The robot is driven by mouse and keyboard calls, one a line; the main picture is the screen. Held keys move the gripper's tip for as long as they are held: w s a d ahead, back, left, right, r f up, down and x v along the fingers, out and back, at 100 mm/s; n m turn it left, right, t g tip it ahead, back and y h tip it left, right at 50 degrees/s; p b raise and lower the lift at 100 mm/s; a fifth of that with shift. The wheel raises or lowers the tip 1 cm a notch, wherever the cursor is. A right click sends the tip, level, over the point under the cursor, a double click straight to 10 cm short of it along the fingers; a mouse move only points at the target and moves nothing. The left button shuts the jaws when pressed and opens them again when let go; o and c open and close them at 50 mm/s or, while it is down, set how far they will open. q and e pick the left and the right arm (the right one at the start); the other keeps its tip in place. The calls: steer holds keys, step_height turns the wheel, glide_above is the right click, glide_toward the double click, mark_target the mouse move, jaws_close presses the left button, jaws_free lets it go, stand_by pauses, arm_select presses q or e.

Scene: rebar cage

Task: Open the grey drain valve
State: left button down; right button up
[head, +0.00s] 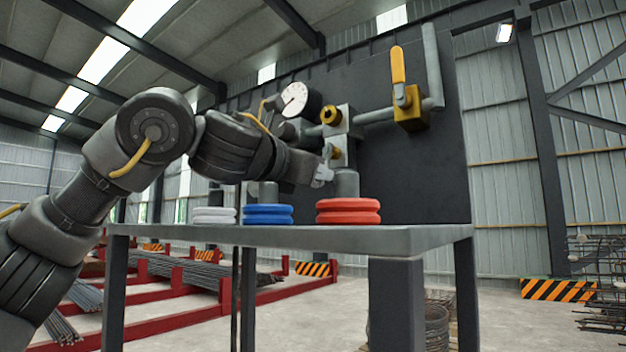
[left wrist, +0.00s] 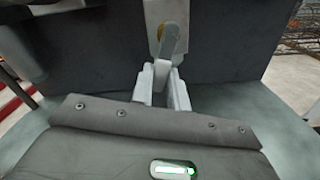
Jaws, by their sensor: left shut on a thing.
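The grey drain valve shows in the left wrist view as a short grey lever (left wrist: 172,40) in front of a pale fitting with a brass-coloured part. My left gripper (left wrist: 163,80) is shut on the lower end of this lever. In the head view my left arm reaches in from the left, and the left gripper (head: 324,173) is at the lower part of the pipework, beside a brass fitting (head: 335,153). The lever itself is mostly hidden there by the gripper and wrist. My right gripper is in neither view.
A yellow-handled valve (head: 398,68) stands upright at the right of the pipework. A pressure gauge (head: 295,99) sits at its upper left. White (head: 214,215), blue (head: 267,214) and red (head: 348,211) ring stacks stand on the grey table (head: 420,236) below. A dark panel (head: 420,170) backs the pipes.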

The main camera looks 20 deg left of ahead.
arm_select(q)
steer(key=n, duration=0.1)
steer(key=d+n+b, duration=0.1)
steer(key=shift+s+f+n, duration=0.15)
steer(key=shift+s+n, duration=0.05)
steer(key=shift+n, duration=0.1)
steer(key=shift+s+d+n, duration=0.1)
steer(key=shift+d+n, duration=0.05)
steer(key=shift+n, duration=0.35)
steer(key=shift+r, duration=0.2)
steer(key=c, duration=1.5)
jaws_free()
steer(key=shift+s, duration=0.1)
steer(key=shift+o, duration=0.7)
steer(key=shift+s, duration=0.2)
steer(key=shift+w, duration=0.2)
